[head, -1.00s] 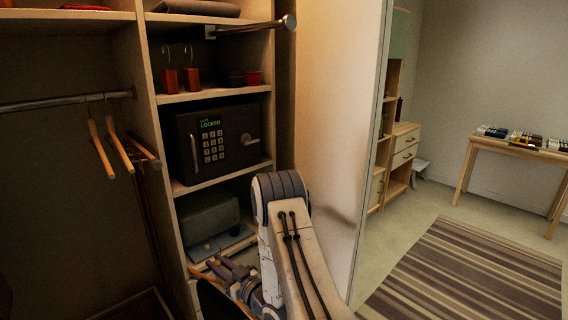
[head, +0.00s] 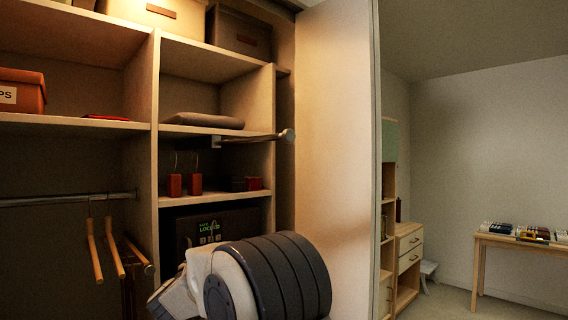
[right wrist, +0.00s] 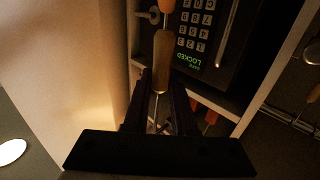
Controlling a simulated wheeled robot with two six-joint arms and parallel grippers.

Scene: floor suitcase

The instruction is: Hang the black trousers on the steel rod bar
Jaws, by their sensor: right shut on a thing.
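My right gripper (right wrist: 160,112) is shut on what looks like a wooden hanger (right wrist: 161,62), seen nearly end-on in the right wrist view, where the scene appears upside down. In the head view my right arm rises at the bottom centre and the gripper is hidden. I cannot make out the black trousers in either view. A steel rod (head: 70,199) runs across the left closet bay with several wooden hangers (head: 94,248) on it. A shorter metal rod (head: 252,138) with a round end sticks out below the shelf in the middle bay. My left gripper is out of view.
A dark safe (head: 222,222) stands in the middle bay, partly behind my arm. Red blocks with hooks (head: 184,184) stand on the shelf above it. A folded grey cloth (head: 205,121) lies higher up. A pale panel (head: 335,150) stands right of the closet.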

